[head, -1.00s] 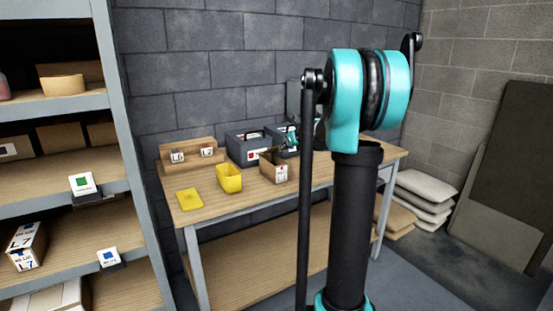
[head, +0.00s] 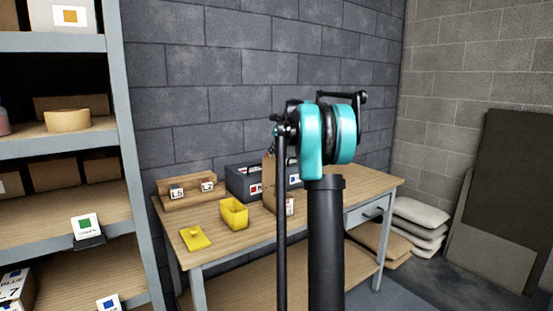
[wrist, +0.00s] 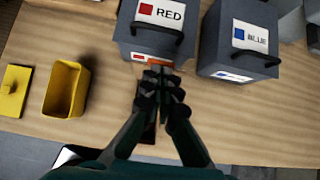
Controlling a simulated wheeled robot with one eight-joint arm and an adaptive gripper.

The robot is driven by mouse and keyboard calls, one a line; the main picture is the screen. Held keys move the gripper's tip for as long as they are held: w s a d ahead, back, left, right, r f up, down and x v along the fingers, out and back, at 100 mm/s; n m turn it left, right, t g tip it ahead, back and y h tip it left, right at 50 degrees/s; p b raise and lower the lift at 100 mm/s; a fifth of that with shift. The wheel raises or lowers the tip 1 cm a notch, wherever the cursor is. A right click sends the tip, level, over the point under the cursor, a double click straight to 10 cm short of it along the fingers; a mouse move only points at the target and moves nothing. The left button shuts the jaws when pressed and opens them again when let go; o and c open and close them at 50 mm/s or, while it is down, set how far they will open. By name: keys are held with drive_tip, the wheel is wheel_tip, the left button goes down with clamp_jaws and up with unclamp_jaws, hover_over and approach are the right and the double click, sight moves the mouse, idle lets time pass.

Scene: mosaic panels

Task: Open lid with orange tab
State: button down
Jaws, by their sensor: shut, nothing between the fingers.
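In the wrist view, a grey box with a RED label (wrist: 150,30) has a dark handle and a closed lid. An orange tab (wrist: 160,62) shows at its front edge. My gripper (wrist: 160,76) is shut and empty, its fingertips right at the tab; I cannot tell whether they touch it. A similar grey box labelled BLUE (wrist: 238,42) stands to the right. In the head view the RED box (head: 240,182) stands at the back of the workbench, and my arm hides the gripper and much of the BLUE box.
On the wooden workbench (head: 352,186), left of the boxes, are an open yellow bin (head: 234,213) and a yellow lid (head: 195,239). A wooden rack (head: 186,194) with small labelled pieces stands behind them. Shelving (head: 125,160) is at left, stacked sacks (head: 418,222) at right.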

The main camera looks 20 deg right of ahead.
drive_tip(key=shift+w+a+r, duration=0.1)
drive_tip(key=shift+w+a, duration=0.2)
drive_tip(key=shift+w, duration=0.6)
drive_tip(key=shift+w+a+r, duration=0.1)
drive_tip(key=shift+w+a, duration=0.15)
drive_tip(key=shift+w, duration=0.65)
drive_tip(key=shift+r, duration=0.1)
